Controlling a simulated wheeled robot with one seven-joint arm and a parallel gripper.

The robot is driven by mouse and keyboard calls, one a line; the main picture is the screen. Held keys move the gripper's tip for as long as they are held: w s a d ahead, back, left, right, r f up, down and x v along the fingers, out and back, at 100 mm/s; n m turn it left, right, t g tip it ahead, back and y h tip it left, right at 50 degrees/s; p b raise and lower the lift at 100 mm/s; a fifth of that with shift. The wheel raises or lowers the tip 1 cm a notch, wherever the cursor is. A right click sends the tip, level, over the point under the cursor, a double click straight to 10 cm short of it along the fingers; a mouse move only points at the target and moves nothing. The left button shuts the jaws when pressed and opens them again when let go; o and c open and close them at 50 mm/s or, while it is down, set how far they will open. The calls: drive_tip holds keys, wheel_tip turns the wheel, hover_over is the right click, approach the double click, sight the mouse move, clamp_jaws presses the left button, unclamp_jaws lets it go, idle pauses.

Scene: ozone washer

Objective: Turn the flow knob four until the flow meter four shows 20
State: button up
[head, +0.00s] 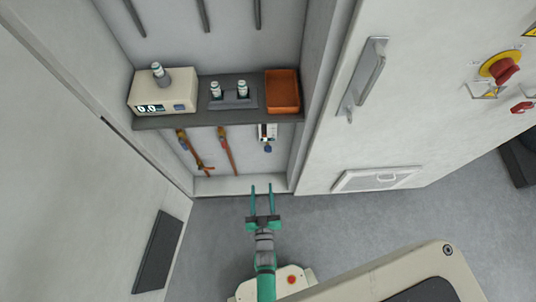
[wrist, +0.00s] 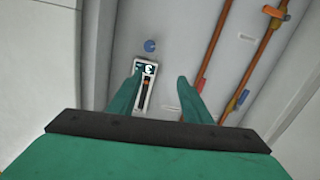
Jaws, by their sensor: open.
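A small flow meter (head: 268,131) with a white body and a dark display is on the cabinet's back wall below the shelf. A round blue knob (head: 267,149) sits just under it. In the wrist view the picture is turned over, so the knob (wrist: 150,46) shows above the meter (wrist: 146,86). The meter's reading and number are too small to tell. My gripper (head: 262,187) has green fingers. It is open and empty, in front of the cabinet and apart from the knob. In the wrist view its left finger partly overlaps the meter's edge.
A grey shelf (head: 172,121) above holds a white device (head: 163,92) reading 0.0, a dark stand with small bottles (head: 233,94) and an orange tray (head: 283,92). Orange pipes (head: 226,151) run on the wall left of the meter. Cabinet side walls bound the opening.

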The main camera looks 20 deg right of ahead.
drive_tip(key=h, duration=0.1)
approach(268, 152)
drive_tip(key=x, duration=0.8)
drive_tip(key=shift+w+d+r, duration=0.1)
drive_tip(key=shift+w, duration=0.3)
drive_tip(key=c, duration=1.1)
